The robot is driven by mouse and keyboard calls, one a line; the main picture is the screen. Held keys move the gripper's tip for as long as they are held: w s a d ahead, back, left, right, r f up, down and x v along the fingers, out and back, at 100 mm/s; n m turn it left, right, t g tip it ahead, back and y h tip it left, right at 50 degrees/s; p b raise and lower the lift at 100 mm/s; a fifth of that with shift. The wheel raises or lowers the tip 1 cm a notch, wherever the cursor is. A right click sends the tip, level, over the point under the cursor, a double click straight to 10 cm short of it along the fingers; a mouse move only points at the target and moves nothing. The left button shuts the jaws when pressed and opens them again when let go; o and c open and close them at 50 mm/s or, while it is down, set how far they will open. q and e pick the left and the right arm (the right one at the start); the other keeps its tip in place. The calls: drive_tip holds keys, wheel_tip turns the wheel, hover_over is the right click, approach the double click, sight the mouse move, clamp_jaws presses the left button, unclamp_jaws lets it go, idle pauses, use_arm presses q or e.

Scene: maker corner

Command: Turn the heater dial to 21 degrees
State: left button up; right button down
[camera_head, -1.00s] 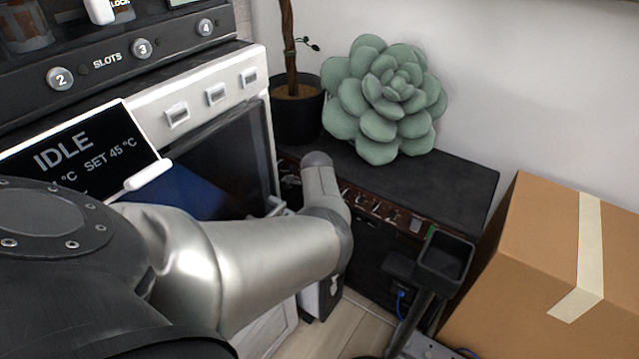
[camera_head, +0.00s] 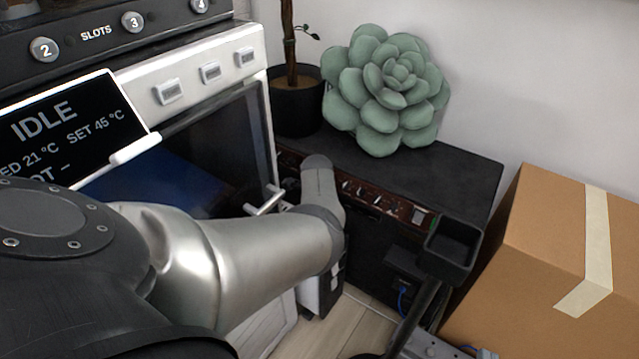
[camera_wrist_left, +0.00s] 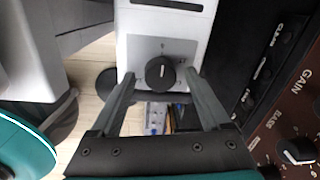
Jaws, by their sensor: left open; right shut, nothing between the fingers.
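In the left wrist view, the heater (camera_wrist_left: 195,25) is a white body with a grey plate. The plate carries a round black dial (camera_wrist_left: 160,73) with a small white mark; the degree markings are too small to read. My left gripper (camera_wrist_left: 160,79) is open, with its grey fingers reaching to either side of the dial. A gap shows on both sides. In the head view, part of the white heater (camera_head: 311,294) shows low behind my left arm; the dial and left gripper are hidden there.
An oven-like machine (camera_head: 215,125) with an IDLE screen (camera_head: 60,118) stands left. A black amplifier (camera_head: 455,180) carries a green succulent (camera_head: 385,95); its knobs (camera_wrist_left: 298,150) are close on the right in the wrist view. A cardboard box (camera_head: 545,225) stands right, beside a black tray (camera_head: 452,248).

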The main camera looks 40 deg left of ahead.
idle(0.3)
use_arm(q)
clamp_jaws()
idle(0.6)
